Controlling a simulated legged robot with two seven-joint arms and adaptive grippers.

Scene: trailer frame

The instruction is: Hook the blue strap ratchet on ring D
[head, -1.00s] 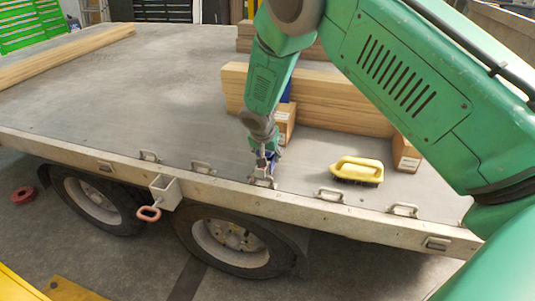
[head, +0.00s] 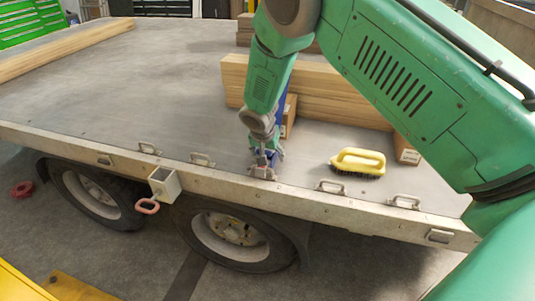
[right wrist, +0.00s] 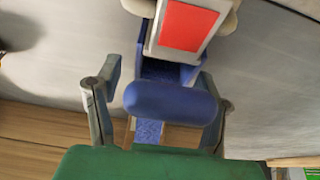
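My right gripper (head: 265,162) is at the near edge of the trailer bed, directly above one of the metal rings (head: 262,173). It is shut on the blue strap ratchet (right wrist: 170,103), which sits between its two fingers in the right wrist view. The ratchet has a blue handle and a white end with a red patch (right wrist: 187,27). In the head view the gripper mostly hides it, and I cannot tell whether its hook is in the ring. I cannot read the ring letters with certainty. My left gripper is not in view.
More rings line the edge, such as one to the left (head: 202,160) and one to the right (head: 331,187). A yellow-handled brush (head: 358,161) lies right of the gripper. Timber (head: 325,92) and a cardboard box (head: 289,115) stand behind.

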